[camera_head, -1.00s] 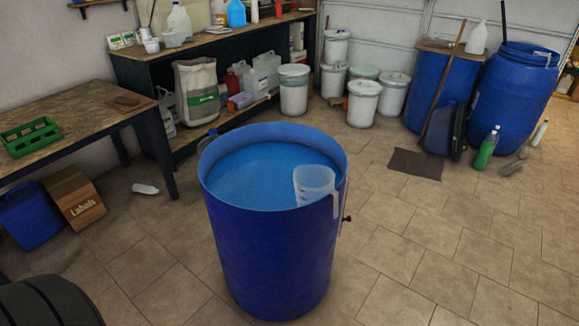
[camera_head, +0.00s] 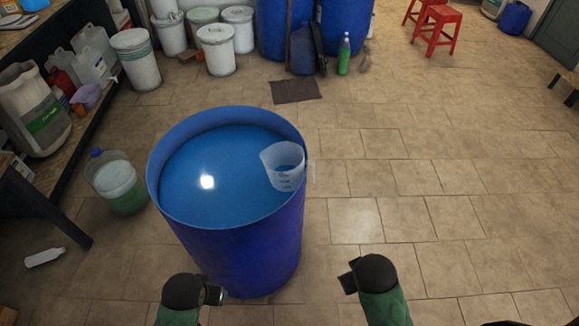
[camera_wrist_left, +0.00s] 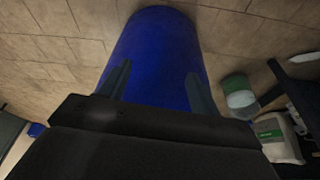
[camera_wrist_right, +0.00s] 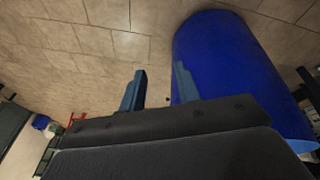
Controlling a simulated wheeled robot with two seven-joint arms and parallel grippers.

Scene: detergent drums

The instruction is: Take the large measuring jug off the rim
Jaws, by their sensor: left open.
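The large measuring jug (camera_head: 284,168), pale and translucent with marks on its side, hangs on the right rim of the blue drum (camera_head: 245,250). Its body is inside the drum, low over the blue liquid, and its handle shows outside the rim. My left gripper (camera_head: 213,295) is in front of the drum, below the rim, and its fingers stand apart and empty in the left wrist view (camera_wrist_left: 158,88). My right gripper (camera_head: 348,282) is right of the drum, clear of the jug. Its fingers are apart and empty in the right wrist view (camera_wrist_right: 159,85).
A clear container with green liquid (camera_head: 117,185) stands on the floor left of the drum. White buckets (camera_head: 216,50), blue drums and a green bottle (camera_head: 344,55) stand at the back. A dark mat (camera_head: 296,90) lies behind the drum. The floor to the right is open.

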